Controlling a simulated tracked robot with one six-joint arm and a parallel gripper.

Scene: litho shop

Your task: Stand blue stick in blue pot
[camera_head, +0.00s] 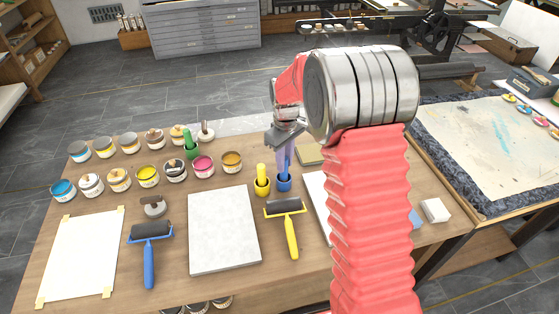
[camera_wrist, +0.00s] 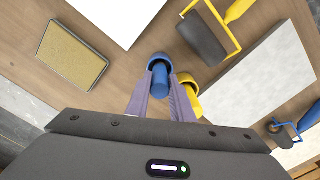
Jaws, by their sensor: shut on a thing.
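The blue stick (camera_wrist: 160,86) is between the pale purple fingers of my gripper (camera_wrist: 161,98), which is shut on it. The blue pot (camera_wrist: 159,57) is right at the stick's far end, and the stick's lower end appears to be within the pot's rim. In the head view, my gripper (camera_head: 284,160) points down directly above the blue pot (camera_head: 284,184), and its fingers hide most of the stick. The stick looks roughly upright. How deep it sits in the pot is hard to tell.
A yellow pot (camera_head: 262,189) with a yellow stick (camera_head: 261,172) stands close on the left. A yellow-handled roller (camera_head: 287,208) and a white slab (camera_head: 223,228) lie in front. A green stick (camera_head: 190,138) and several paint cans stand further left. A tan block (camera_head: 310,154) lies behind right.

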